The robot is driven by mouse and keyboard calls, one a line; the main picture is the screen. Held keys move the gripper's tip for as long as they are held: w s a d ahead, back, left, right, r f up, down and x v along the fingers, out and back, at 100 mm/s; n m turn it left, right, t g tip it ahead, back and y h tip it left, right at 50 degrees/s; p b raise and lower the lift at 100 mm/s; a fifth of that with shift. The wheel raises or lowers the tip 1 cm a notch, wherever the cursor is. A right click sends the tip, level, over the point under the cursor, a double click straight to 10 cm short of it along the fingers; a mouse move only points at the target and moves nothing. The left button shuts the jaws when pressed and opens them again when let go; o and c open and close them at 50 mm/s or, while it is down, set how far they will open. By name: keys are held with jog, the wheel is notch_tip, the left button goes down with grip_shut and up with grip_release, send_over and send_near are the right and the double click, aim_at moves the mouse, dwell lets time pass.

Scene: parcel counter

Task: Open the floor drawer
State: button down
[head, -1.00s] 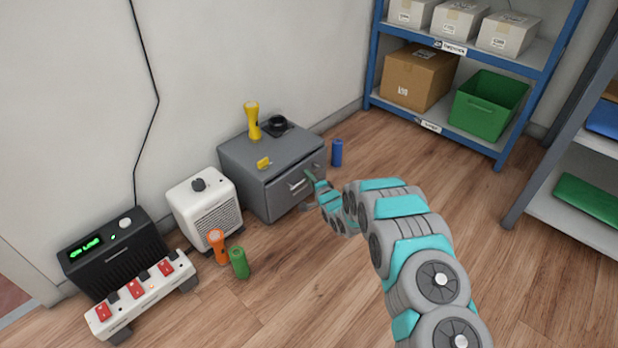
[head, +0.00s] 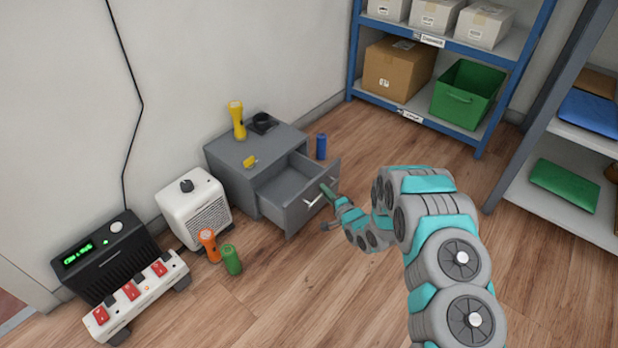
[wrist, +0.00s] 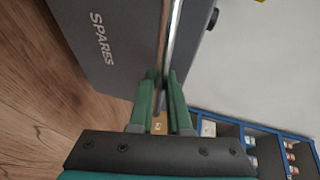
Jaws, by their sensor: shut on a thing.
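The grey floor drawer (head: 292,213) is pulled partly out of its low grey cabinet (head: 231,174), and its inside shows from above in the head view. The part of the inside that I see looks empty. My gripper (head: 325,189) is at the drawer's front, shut on the metal bar handle (head: 313,201). In the wrist view, the green fingers (wrist: 161,100) close around the handle (wrist: 172,35), beside the drawer front (wrist: 105,40) marked SPARES.
A yellow flashlight (head: 237,119), a dark round item (head: 263,123) and a small yellow item (head: 250,161) are on the cabinet. A blue cylinder (head: 321,146) stands behind the drawer. A white heater (head: 193,208), orange flashlight (head: 208,243) and green cylinder (head: 232,259) are left. Floor in front is clear.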

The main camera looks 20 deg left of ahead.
jog(key=s+d, duration=0.2)
jog(key=d, duration=0.4)
jog(key=shift+s+d+p, duration=0.15)
jog(key=shift+s+p, duration=0.2)
jog(key=shift+p, duration=0.1)
jog(key=c, duration=0.9)
grip_release()
jog(key=shift+o, duration=0.2)
jog(key=v, duration=0.7)
jog(key=shift+s+d, duration=0.25)
jog(key=shift+d, duration=0.1)
jog(key=shift+w, duration=0.1)
